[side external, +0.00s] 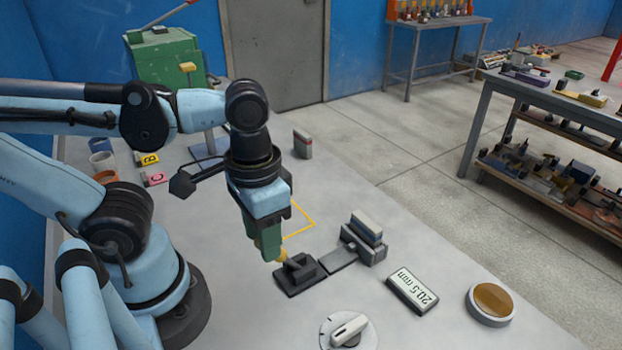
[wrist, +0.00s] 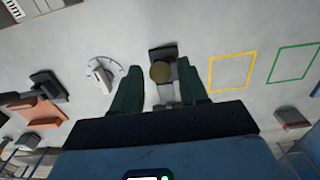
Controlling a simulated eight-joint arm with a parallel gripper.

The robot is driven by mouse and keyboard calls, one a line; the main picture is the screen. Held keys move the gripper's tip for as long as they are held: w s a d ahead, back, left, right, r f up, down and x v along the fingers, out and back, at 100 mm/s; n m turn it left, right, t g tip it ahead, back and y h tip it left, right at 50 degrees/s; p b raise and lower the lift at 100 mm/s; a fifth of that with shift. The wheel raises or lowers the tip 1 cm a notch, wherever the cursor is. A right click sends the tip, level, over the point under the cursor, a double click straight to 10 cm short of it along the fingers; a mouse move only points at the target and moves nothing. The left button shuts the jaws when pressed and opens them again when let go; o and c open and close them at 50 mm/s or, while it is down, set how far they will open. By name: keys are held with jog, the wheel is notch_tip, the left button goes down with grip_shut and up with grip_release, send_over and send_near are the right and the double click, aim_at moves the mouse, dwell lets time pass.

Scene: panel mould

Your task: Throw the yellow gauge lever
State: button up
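The yellow gauge lever shows as a small yellow knob (side external: 283,256) at the dark gauge base (side external: 302,274) in the side view. In the wrist view the round, brownish-yellow knob (wrist: 160,71) stands out in front of the dark base (wrist: 163,51). My gripper (side external: 268,256) points down at the knob, its green fingers close to it. In the wrist view my gripper (wrist: 159,74) has its fingers apart, one on each side of the knob, with gaps showing. The lever's shaft is mostly hidden by the knob and fingers.
A grey block stack (side external: 364,237) stands right behind the base. A 20.5 mm display (side external: 412,290), a round brass-topped disc (side external: 491,302) and a white dial (side external: 348,330) are nearby. A yellow outline (wrist: 232,71) marks clear table beside the gauge.

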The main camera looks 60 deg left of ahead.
jog(key=shift+o, duration=0.4)
jog(key=shift+r, duration=3.5)
jog(key=shift+w, duration=0.1)
jog(key=w+a+f+t, duration=0.2)
jog(key=w+a+t, duration=0.1)
jog(key=w, duration=0.3)
jog(key=w+a+f+t, duration=0.3)
jog(key=w+t, duration=0.1)
jog(key=w, duration=0.2)
